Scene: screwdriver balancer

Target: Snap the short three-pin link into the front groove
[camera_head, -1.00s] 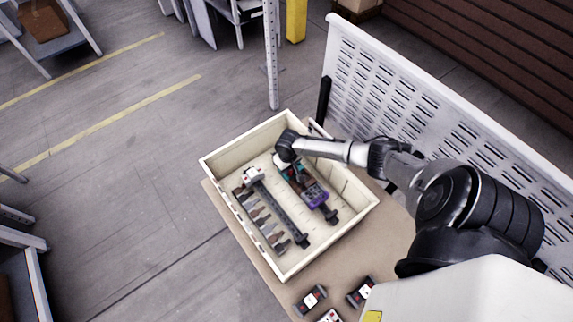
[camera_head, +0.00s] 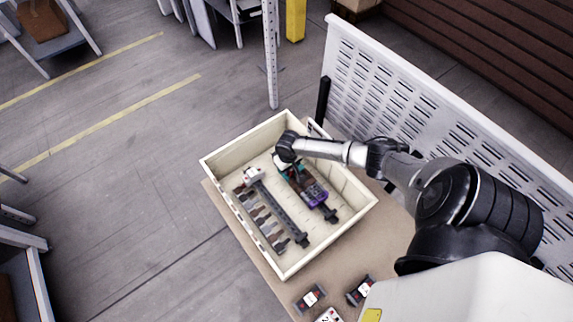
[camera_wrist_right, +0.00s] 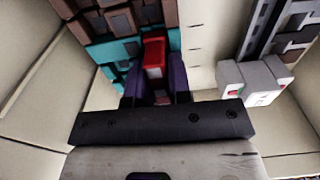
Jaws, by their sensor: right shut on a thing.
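My right gripper (camera_wrist_right: 157,88) is shut on a small red piece (camera_wrist_right: 154,55), held between two dark fingers. I cannot tell whether this piece is the three-pin link, and its lower end is hidden. It is over or against a teal and brown block assembly (camera_wrist_right: 107,48). In the head view the assembly, with a purple section (camera_head: 315,195), lies on the right side of the cream crate, partly covered by my right wrist. A long dark rail (camera_head: 281,208) with a pale end block (camera_head: 253,175) lies to its left. I cannot make out the front groove. My left gripper is out of view.
The cream crate (camera_head: 222,178) has raised walls around the parts. Several brown-grey pieces (camera_head: 263,219) line its left side. Small red-and-dark modules (camera_head: 310,298) lie on the tabletop in front. A white perforated panel (camera_head: 440,115) stands behind my right arm.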

